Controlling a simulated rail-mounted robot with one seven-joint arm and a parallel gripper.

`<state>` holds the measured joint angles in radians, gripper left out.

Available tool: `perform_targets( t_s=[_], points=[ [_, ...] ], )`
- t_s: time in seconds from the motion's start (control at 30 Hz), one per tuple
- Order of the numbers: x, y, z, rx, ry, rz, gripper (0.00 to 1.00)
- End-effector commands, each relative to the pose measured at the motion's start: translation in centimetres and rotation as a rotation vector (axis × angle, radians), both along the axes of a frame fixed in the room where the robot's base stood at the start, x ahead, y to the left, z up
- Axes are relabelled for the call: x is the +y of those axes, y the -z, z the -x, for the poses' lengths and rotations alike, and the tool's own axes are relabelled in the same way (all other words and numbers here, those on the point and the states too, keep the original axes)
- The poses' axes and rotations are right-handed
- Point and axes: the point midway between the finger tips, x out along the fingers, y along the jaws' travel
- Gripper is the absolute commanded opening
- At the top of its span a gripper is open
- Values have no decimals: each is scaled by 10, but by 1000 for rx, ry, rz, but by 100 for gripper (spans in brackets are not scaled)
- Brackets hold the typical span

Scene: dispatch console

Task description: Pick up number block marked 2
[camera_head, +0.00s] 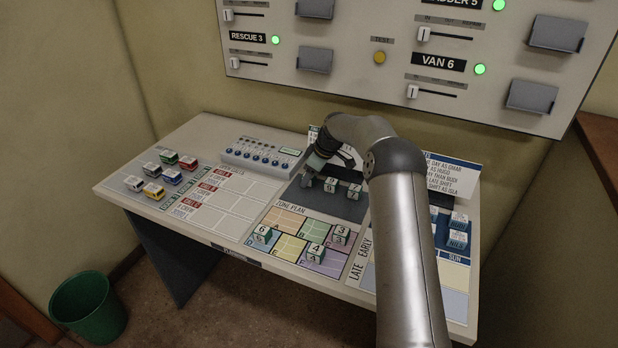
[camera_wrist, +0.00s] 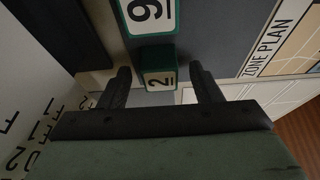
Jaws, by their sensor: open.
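The number block marked 2 (camera_wrist: 158,80) is a small green block with a pale face, seen in the wrist view. My gripper (camera_wrist: 163,74) is open, with one finger to each side of this block and gaps between fingers and block. In the head view my gripper (camera_head: 312,170) is low over the left end of the dark tray (camera_head: 350,208). There the block is mostly hidden beneath it, and its mark cannot be read.
Another block (camera_wrist: 148,15), marked 9 or 6, stands close beside it. Further blocks stand on the zone plan (camera_head: 290,222). Toy vehicles (camera_head: 160,175) and a switch box (camera_head: 262,153) are to the left. An upright panel (camera_head: 375,50) rises behind.

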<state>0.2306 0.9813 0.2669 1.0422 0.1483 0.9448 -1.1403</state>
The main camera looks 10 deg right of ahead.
Motion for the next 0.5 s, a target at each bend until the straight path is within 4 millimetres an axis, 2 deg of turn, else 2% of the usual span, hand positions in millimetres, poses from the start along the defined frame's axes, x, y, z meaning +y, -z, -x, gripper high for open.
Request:
perform_targets(
  t_s=[0.1, 0.13, 0.3, 0.5],
  points=[
    [0, 0, 0, -1, 0, 1, 58],
    [0, 0, 0, -1, 0, 1, 55],
    [0, 0, 0, 0, 0, 0, 10],
    [0, -1, 0, -1, 0, -1, 10]
  ],
)
